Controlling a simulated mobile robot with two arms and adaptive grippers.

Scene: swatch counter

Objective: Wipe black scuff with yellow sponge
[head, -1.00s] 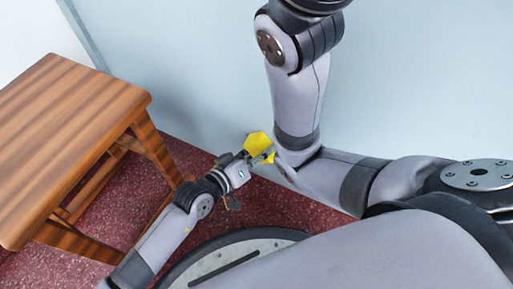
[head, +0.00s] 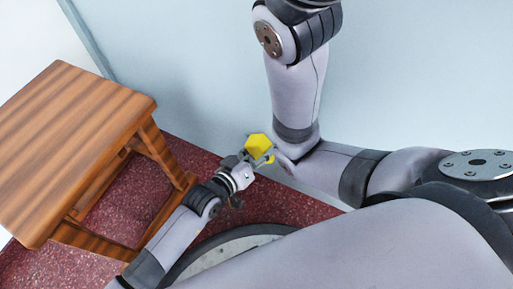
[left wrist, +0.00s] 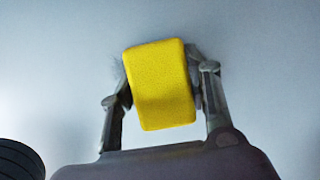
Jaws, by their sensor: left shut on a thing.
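The yellow sponge (head: 257,146) is held in my left gripper (head: 258,158), low in front of the pale blue wall. In the left wrist view the sponge (left wrist: 160,86) sits between the two fingers of the left gripper (left wrist: 158,82), which is shut on it. The sponge's far end is at or close to the wall; I cannot tell whether it touches. A faint dark smudge (left wrist: 117,70) shows on the wall beside the sponge's upper left; I cannot tell if it is the black scuff or a shadow. My right gripper is out of view.
A brown striped wooden stool (head: 75,145) stands at the left, on dark red speckled floor (head: 130,208). The pale blue wall (head: 185,70) runs across the back. My other arm's links fill the middle and right, close to the left gripper.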

